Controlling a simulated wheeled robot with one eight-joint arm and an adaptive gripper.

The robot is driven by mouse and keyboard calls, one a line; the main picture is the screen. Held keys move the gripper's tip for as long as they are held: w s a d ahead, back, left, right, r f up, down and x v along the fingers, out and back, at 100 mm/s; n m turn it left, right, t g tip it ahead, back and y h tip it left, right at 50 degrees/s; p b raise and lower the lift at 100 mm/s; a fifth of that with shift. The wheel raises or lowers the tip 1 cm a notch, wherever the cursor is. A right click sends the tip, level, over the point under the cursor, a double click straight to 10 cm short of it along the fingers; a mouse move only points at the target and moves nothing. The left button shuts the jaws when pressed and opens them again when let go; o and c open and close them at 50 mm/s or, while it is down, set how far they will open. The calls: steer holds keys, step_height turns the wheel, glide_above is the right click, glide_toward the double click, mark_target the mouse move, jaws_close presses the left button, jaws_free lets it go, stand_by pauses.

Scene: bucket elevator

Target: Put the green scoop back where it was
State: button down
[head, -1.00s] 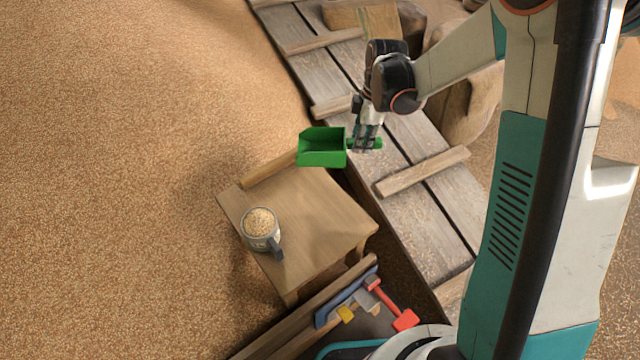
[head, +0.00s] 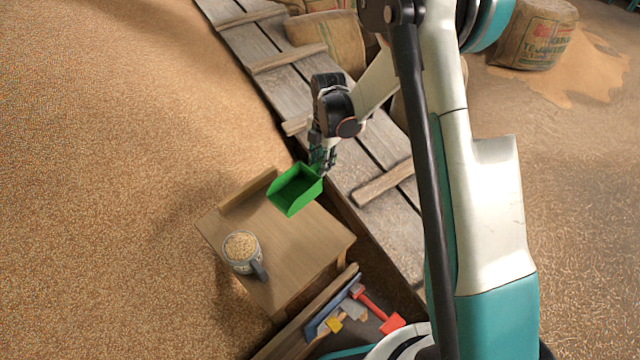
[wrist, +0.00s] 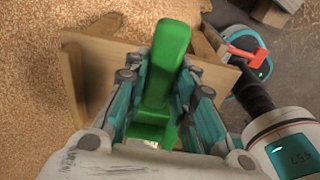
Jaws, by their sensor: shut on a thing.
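The green scoop (head: 295,189) is held in the air by its handle, its open tray pointing down and left, over the far right edge of the small wooden table in the head view. My gripper (head: 322,160) is shut on the handle. In the wrist view the green scoop (wrist: 165,75) stands between the two fingers of my gripper (wrist: 160,110). I cannot tell the scoop's exact height above the table.
The wooden table (head: 310,235) carries a grain-filled mug (head: 243,250) at its left edge. A tool box with a red-handled tool (head: 375,308) stands in front. Grain (head: 110,150) lies left, a plank walkway (head: 350,150) runs behind, and a sack (head: 535,35) stands at the far right.

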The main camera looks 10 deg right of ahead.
step_height(320, 180, down, 9)
steer(key=b, duration=0.1)
stand_by(0.4)
steer(key=shift+f+b, duration=0.15)
steer(key=shift+b, duration=0.2)
steer(key=c, duration=1.4)
jaws_free()
steer(key=shift+o, duration=0.3)
